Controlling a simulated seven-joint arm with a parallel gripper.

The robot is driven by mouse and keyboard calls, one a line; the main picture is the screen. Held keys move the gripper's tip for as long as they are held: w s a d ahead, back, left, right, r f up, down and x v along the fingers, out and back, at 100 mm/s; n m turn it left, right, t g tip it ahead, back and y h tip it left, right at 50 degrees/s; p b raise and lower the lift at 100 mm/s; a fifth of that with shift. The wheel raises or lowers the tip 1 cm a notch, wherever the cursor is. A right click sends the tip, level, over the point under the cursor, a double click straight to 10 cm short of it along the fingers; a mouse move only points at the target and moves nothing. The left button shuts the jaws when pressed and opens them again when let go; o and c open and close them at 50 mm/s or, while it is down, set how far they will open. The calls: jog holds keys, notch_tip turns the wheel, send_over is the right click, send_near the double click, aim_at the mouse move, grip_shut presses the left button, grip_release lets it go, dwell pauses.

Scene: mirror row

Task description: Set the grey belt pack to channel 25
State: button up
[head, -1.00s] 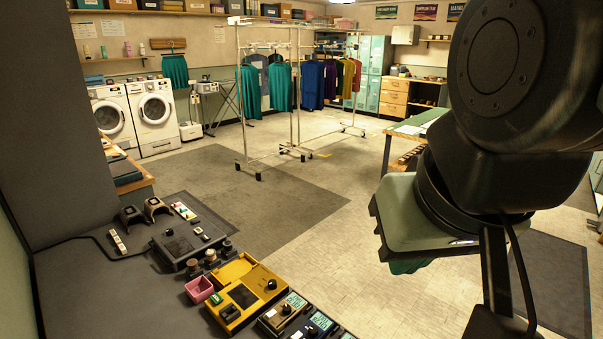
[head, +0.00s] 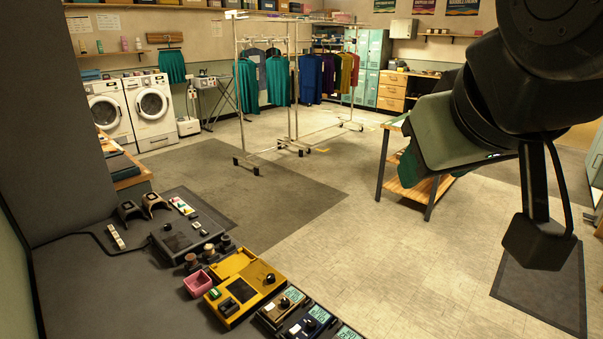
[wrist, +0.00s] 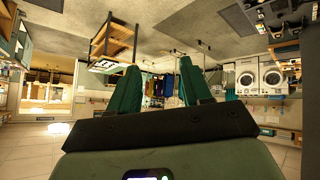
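A row of small belt packs with knobs and teal displays sits at the bottom edge of the head view. The nearest to the yellow unit has a grey-brown face (head: 283,303); a dark blue one (head: 310,325) is beside it, and another (head: 346,333) is cut off by the edge. I cannot surely tell which is the grey belt pack, and the display digits are too small to read. My gripper (wrist: 158,88) shows two teal fingers spread apart with nothing between them. It is held above the floor, far to the right of the packs.
A yellow unit (head: 243,287) with a knob, a pink box (head: 197,283) and a dark console (head: 187,237) share the dark counter (head: 90,290). The floor between is open.

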jog(key=w+d+r+n+t+h, duration=0.1)
jog(key=w+d+r+t, duration=0.1)
jog(key=r, duration=0.2)
jog(key=w+d+r+t+h, duration=0.1)
jog(key=w+d+r, duration=0.1)
jog(key=w+r, duration=0.15)
jog(key=w+a+f+m+g, duration=0.1)
jog(key=w+f+g, duration=0.25)
jog(key=f, duration=0.35)
jog(key=w+f+m+g+y, duration=0.15)
jog(key=w+f, duration=0.25)
jog(key=f, duration=0.4)
jog(key=w+a+f+m+g, duration=0.1)
jog(key=w+f+m+g, duration=0.1)
jog(key=w+f+g, duration=0.35)
jog(key=s+a+f+m+g+y, duration=0.1)
jog(key=s+a+f, duration=0.1)
jog(key=f, duration=0.9)
jog(key=s+a+f+m+g+y, duration=0.1)
jog(key=s+a+f+g, duration=0.1)
jog(key=f, duration=0.9)
jog(key=s+a+f+m+g+y, duration=0.2)
jog(key=s+f, duration=0.1)
jog(key=f, duration=0.8)
jog(key=shift+s+f, duration=0.15)
jog(key=shift+f, duration=0.25)
jog(key=shift+g, duration=0.25)
grip_shut()
